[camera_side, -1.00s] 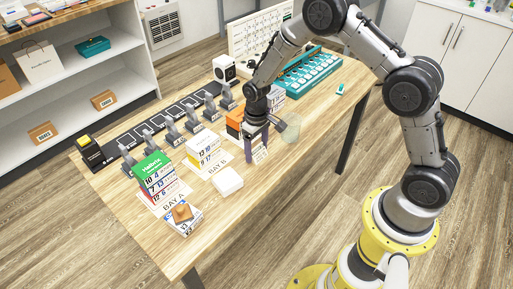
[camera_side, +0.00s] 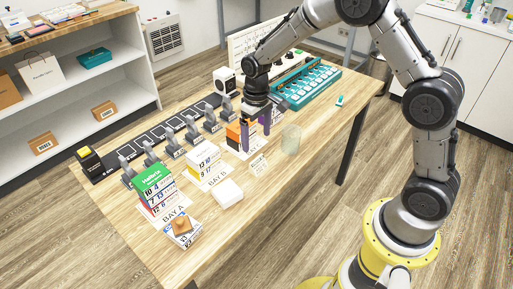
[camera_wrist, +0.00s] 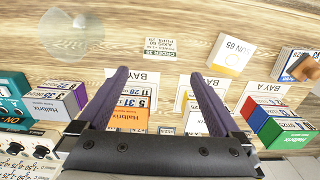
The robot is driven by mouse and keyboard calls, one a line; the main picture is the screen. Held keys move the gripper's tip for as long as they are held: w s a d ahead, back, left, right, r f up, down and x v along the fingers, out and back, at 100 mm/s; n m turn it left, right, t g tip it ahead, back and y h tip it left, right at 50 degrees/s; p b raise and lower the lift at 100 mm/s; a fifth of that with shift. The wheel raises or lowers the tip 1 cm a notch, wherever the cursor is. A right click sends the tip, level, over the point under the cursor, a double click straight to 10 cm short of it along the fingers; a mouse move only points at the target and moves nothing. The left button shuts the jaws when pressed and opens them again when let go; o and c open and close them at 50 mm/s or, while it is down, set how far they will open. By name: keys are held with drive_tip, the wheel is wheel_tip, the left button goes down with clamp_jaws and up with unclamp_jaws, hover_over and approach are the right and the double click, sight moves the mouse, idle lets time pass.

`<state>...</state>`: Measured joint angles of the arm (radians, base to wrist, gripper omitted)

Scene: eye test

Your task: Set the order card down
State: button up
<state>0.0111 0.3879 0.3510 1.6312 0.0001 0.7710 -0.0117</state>
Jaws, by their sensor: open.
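The order card (camera_side: 258,165) is a small pale card with printed lines. It lies on the wooden table in front of the rightmost bay, near a clear glass. In the wrist view the order card (camera_wrist: 161,46) lies beyond my fingertips, printed side up, with nothing touching it. My gripper (camera_side: 257,137) is open and above the table, behind the card, at the orange and white boxes of that bay. In the wrist view my gripper (camera_wrist: 158,75) has its two purple fingers wide apart, with nothing held. The fingers partly hide the bay sheets and boxes.
A clear glass (camera_side: 291,139) stands right of the card. A white box (camera_side: 228,191) is to its left. Stacked boxes (camera_side: 156,186) stand at BAY A, with a wooden block (camera_side: 182,226) on a box in front. A teal tray (camera_side: 308,83) is behind. The table's front right is clear.

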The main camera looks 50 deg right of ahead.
drive_tip(key=s+r+t, duration=0.3)
drive_tip(key=s+r, duration=0.8)
drive_tip(key=r, duration=0.6)
drive_tip(key=s+r+t, duration=0.2)
drive_tip(key=s, duration=1.4)
drive_tip(key=shift+s+a+t, duration=0.25)
drive_tip(key=shift+t, duration=0.05)
